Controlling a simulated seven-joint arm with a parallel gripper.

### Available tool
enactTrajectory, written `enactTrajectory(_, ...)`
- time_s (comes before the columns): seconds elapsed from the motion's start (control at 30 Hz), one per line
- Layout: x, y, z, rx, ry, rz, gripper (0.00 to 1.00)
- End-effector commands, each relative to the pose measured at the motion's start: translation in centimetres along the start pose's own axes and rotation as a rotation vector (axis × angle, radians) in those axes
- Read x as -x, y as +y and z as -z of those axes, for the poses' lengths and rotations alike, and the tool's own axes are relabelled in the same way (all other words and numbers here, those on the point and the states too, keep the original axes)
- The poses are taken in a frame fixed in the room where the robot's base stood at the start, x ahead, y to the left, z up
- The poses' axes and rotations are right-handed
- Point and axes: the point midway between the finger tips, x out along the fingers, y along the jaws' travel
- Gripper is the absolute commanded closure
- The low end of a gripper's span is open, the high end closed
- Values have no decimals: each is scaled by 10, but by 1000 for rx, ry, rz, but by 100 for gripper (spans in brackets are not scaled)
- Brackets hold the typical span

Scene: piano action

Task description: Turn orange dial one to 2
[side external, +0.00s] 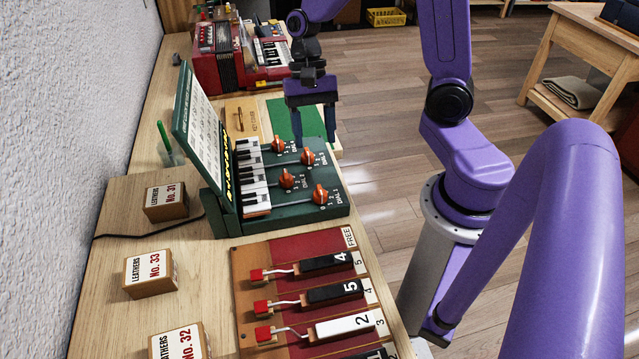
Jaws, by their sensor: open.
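A green box (278,224) with a small keyboard carries several orange dials. In the side external view they are a far left dial (278,145), a far right dial (308,157), a near left dial (287,180) and a near right dial (320,195). White scale marks and labels stand beside them, too small to tell surely which is dial one. My gripper (314,137) points down, open, with nothing seen between its fingers. It is at the far end of the box, close to the two far dials. I cannot tell whether it touches anything.
An upright green-framed board (199,122) stands along the box's left side. A red tray (290,246) with numbered keys lies in front. Leathers boxes (166,201) stand on the left of the bench. A red accordion (222,62) and a green mat (284,115) lie beyond.

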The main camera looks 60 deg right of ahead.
Motion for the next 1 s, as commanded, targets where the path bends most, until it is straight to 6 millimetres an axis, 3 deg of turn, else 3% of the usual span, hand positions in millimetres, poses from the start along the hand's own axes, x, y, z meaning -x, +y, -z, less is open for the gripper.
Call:
enactTrajectory(0.1, -24, 1, 0, -1, -4, -6, 43)
enactTrajectory(0.5, -89, 2, 0, -1, -2, -5, 43)
enactTrajectory(0.73, -110, 0, 0, 1, -1, -1, 43)
enactTrajectory(1.0, -116, 0, 0, 1, 1, 1, 43)
